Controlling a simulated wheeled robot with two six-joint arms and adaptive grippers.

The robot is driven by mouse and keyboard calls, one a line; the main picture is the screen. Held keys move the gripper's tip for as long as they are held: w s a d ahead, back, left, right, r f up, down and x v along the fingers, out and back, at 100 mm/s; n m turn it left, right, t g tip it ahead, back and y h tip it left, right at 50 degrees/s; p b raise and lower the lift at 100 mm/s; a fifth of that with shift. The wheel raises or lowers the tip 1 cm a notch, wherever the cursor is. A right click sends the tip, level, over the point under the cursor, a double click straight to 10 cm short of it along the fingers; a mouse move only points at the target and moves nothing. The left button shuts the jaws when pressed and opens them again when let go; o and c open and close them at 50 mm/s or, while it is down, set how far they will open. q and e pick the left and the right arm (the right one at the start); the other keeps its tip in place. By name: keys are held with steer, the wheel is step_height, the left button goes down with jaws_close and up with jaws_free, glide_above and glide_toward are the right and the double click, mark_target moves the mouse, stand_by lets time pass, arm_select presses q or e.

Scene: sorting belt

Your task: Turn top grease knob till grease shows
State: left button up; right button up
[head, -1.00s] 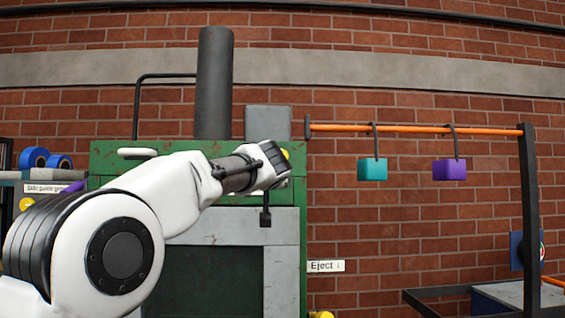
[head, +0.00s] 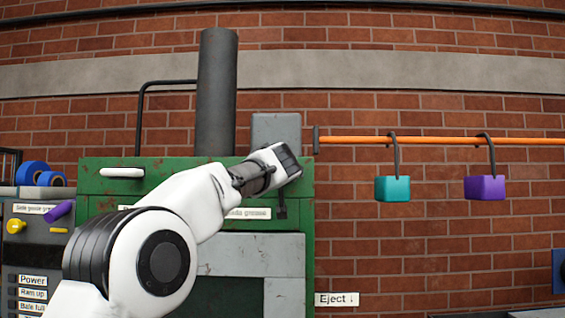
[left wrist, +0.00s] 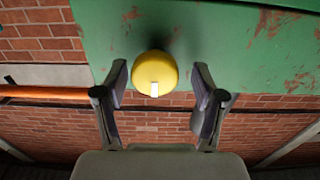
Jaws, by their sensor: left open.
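A round yellow knob (left wrist: 155,70) with a small white mark on its edge sits on the green machine panel (left wrist: 220,25) in the left wrist view. My left gripper (left wrist: 158,78) is open, with one finger on each side of the knob; I see gaps between fingers and knob. In the head view my left gripper (head: 288,160) is at the upper right corner of the green machine (head: 100,186) and hides this knob. A label ending in "grease" (head: 248,213) shows below the gripper, partly covered by my arm. My right gripper is in neither view.
A left panel carries another yellow knob (head: 15,226), a purple handle (head: 60,211) and blue rolls (head: 32,173). A grey pipe (head: 216,90) rises behind the machine. Teal (head: 393,188) and purple (head: 485,187) blocks hang from an orange rail (head: 440,140) at right.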

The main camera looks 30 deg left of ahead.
arm_select(q)
steer(key=shift+w+a+f, duration=0.1)
steer(key=shift+w+f, duration=0.2)
steer(key=shift+w, duration=0.55)
steer(key=shift+s+d+r, duration=0.15)
steer(key=shift+s+d, duration=0.1)
steer(key=shift+s, duration=0.05)
steer(key=shift+c, duration=0.3)
steer(key=shift+s+r, duration=0.2)
steer(key=shift+s, duration=0.15)
steer(key=c, duration=0.5)
steer(key=shift+s, duration=0.1)
steer(key=c, duration=0.6)
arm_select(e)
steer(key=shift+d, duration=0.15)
